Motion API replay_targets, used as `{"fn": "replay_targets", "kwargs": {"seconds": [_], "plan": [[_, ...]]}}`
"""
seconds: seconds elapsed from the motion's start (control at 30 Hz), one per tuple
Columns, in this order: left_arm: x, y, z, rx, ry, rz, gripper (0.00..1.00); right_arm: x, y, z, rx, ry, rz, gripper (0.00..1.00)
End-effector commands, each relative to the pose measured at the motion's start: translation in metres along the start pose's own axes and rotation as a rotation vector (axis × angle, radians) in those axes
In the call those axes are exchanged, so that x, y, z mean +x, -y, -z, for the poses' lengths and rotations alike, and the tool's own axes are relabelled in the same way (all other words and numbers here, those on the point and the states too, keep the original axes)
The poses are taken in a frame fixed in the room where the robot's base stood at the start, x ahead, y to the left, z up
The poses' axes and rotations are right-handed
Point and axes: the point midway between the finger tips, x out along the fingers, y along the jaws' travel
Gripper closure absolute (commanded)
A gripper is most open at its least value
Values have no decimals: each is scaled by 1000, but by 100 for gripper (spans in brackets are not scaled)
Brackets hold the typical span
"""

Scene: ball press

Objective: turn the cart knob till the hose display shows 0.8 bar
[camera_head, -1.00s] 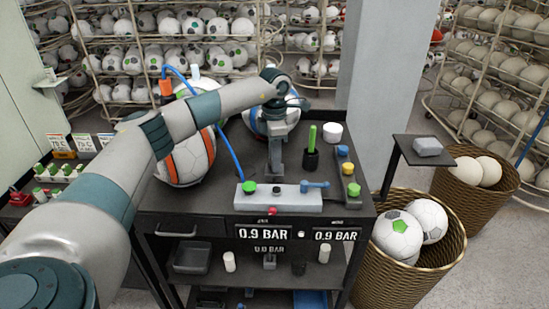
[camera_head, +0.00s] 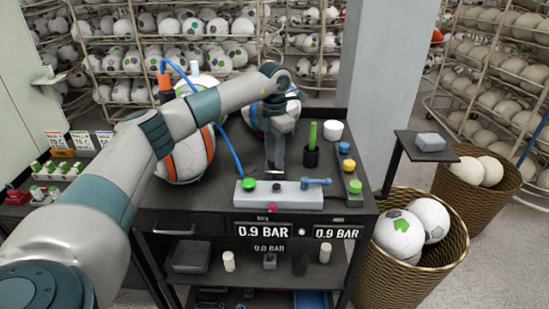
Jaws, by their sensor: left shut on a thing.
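My left gripper (camera_head: 275,172) points straight down over the cart top, just behind the light grey bar (camera_head: 297,198). Its fingers are shut on what looks like the cart knob, which the fingers and the bar hide. Two displays on the cart's front edge, a left one (camera_head: 264,230) and a right one (camera_head: 336,232), both read 0.9 BAR. Their small labels are too small to read, so I cannot tell which is the hose display. The bar carries a green button (camera_head: 249,185), a blue lever (camera_head: 315,183) and a small dark part (camera_head: 276,187). My right gripper is not in view.
A large ball (camera_head: 189,157) with a blue hose (camera_head: 231,150) stands left of the gripper. A black cup with a green stick (camera_head: 312,145) and a white cup (camera_head: 333,131) stand right. A strip of coloured buttons (camera_head: 348,168) lies at the right edge.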

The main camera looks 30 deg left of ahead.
Motion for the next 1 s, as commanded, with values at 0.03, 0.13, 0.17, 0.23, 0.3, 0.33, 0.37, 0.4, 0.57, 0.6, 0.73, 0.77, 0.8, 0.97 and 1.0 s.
{"fn": "replay_targets", "kwargs": {"seconds": [0.03, 0.13, 0.17, 0.23, 0.3, 0.33, 0.37, 0.4, 0.57, 0.6, 0.73, 0.77, 0.8, 0.97, 1.0], "plan": [[0, 0, -1, -29, 3, -1, 92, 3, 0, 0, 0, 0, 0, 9], [-1, -1, 0, -80, 3, -1, 92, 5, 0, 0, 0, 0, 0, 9], [-1, -1, 0, -94, 3, -1, 92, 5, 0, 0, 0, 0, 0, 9], [-1, -1, 0, -118, 3, -1, 92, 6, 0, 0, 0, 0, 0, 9], [-2, -1, -1, -135, 3, -2, 92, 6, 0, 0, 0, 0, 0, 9], [-2, -1, -1, -140, 3, -2, 92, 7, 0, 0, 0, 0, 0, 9], [-2, -1, -1, -144, 3, -2, 92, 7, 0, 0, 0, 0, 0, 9], [-2, -1, -1, -148, 3, -2, 92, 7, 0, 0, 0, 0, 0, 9], [-2, -1, -1, -152, 4, -2, 92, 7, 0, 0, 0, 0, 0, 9], [-2, -1, -1, -152, 4, -2, 92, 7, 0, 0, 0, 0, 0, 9], [-2, -1, -1, -151, 4, -2, 92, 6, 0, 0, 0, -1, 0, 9], [-2, -1, -1, -151, 4, -2, 65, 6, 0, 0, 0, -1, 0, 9], [-2, -1, -1, -151, 4, -2, 55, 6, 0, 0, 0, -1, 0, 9], [-2, -1, 0, -150, 2, -1, 51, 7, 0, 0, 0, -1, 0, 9], [-1, -1, 0, -150, 2, -1, 51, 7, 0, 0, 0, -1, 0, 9]]}}
